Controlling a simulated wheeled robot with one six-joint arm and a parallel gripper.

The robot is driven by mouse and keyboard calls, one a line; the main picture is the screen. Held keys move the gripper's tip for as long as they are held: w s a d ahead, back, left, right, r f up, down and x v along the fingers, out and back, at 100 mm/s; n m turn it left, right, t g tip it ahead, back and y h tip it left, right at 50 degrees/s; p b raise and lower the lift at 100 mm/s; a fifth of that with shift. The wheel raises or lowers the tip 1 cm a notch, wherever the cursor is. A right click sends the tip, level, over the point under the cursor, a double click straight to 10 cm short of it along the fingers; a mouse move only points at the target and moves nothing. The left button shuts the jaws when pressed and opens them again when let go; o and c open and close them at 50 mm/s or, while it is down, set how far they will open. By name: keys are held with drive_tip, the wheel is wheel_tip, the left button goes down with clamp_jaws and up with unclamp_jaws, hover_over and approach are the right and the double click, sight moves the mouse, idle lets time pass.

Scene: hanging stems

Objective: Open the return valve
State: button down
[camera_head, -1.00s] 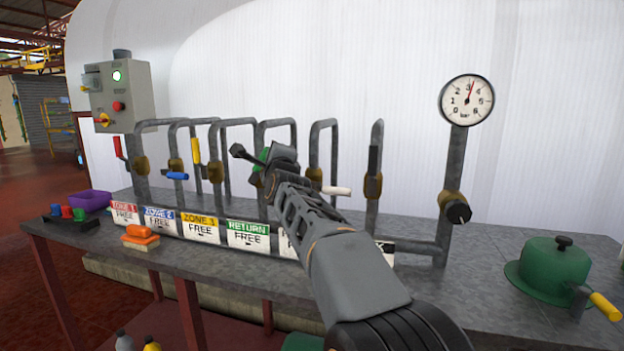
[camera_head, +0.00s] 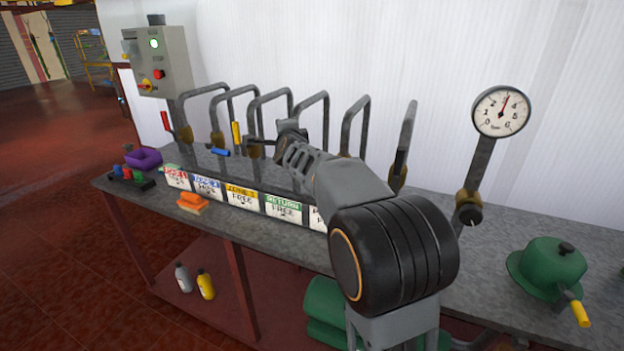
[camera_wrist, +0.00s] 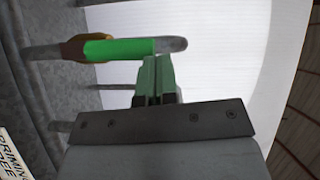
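The return valve's green lever (camera_wrist: 120,50) shows in the wrist view, lying along its grey pipe with a brass body (camera_wrist: 74,50) at its left end. In the head view my arm hides this lever. The green-topped RETURN card (camera_head: 283,208) reads FREE below the pipes. My gripper (camera_wrist: 157,64) has its two fingers together, with nothing seen between them. Its tips are at the free end of the green lever; I cannot tell whether they touch it. In the head view my gripper's end is among the pipes.
Neighbouring valves have a red lever (camera_head: 166,121), a blue lever (camera_head: 220,152) and a yellow lever (camera_head: 236,133). The gauge (camera_head: 501,112) stands right of the pipes. A green pot-like object (camera_head: 550,268) is on the bench (camera_head: 470,290). An orange block (camera_head: 192,201) lies near the front edge.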

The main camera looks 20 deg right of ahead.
drive_tip(key=shift+w, duration=0.1)
idle(0.4)
drive_tip(key=d+r+p+v, duration=0.1)
drive_tip(key=d+p+v, duration=0.1)
drive_tip(key=v, duration=2.1)
drive_tip(key=shift+d, duration=0.15)
drive_tip(key=shift+r, duration=0.1)
